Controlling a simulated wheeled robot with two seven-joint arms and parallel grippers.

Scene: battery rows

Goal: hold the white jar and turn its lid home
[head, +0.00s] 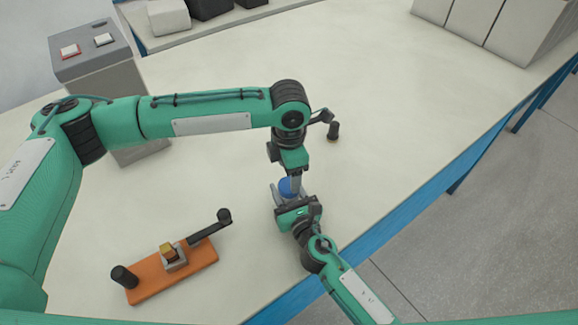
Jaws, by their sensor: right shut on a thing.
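A small blue round thing (287,187), which looks like the lid, shows between my two grippers near the middle of the table. The white jar is hidden, or too small to make out, behind my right gripper's body. My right gripper (289,194) reaches in from the lower right, low over the table, and is shut around the spot just under the blue lid. My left gripper (295,184) points straight down from above, its fingertips at the blue lid. Its fingers are seen nearly edge-on, so I cannot tell whether they grip the lid.
An orange base with a black-knobbed lever (178,270) lies at the front left. A black knob on a crank (333,130) stands just behind my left wrist. A grey box with buttons (85,50) stands at the back left. White boxes (490,25) stand back right. The right tabletop is clear.

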